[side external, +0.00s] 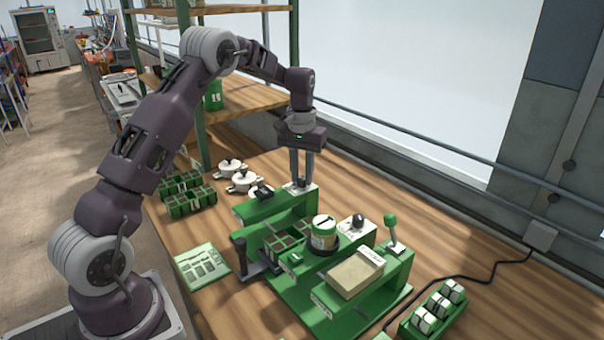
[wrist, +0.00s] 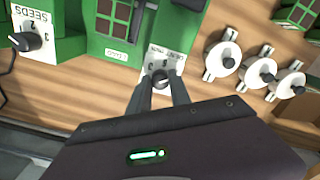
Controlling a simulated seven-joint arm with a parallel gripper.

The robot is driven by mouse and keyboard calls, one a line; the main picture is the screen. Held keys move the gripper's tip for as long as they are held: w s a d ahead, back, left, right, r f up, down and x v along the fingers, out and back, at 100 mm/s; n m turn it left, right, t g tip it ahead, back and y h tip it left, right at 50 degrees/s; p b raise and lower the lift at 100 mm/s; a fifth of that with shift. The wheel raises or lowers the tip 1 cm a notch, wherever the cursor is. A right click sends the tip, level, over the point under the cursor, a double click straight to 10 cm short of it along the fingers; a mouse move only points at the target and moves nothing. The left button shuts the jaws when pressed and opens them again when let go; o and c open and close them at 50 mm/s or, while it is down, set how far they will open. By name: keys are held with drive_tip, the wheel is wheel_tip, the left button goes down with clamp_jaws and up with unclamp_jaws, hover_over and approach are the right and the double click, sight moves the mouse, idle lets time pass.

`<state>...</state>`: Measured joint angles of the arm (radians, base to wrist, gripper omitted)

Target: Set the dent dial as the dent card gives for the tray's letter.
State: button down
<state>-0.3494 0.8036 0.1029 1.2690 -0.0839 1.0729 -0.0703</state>
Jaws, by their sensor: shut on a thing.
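My gripper (side external: 302,182) points straight down at the back of the green seeder, its fingers closed on the dark knob of the dent dial (wrist: 160,77). The dial has a white plate (wrist: 153,58) with printed numbers, upside down in the wrist view; the fingers hide part of it, and I cannot tell the pointer's setting. The dent dial's plate also shows in the side view (side external: 313,187). A tray with dark square cells (side external: 286,238) sits in the seeder; I cannot read its letter. A green and white printed card (side external: 202,263) lies on the bench, too small to read.
A seeds dial (wrist: 30,40) stands apart from my gripper. A jar (side external: 323,235), a green-knobbed lever (side external: 391,228) and a beige block (side external: 354,276) are on the seeder. White discs with black knobs (wrist: 223,57), spare trays (side external: 185,195) and a rack of blocks (side external: 432,312) stand around it.

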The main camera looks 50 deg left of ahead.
drive_tip(key=shift+m, duration=1.2)
drive_tip(key=c, duration=1.2)
unclamp_jaws()
drive_tip(key=shift+r, duration=0.1)
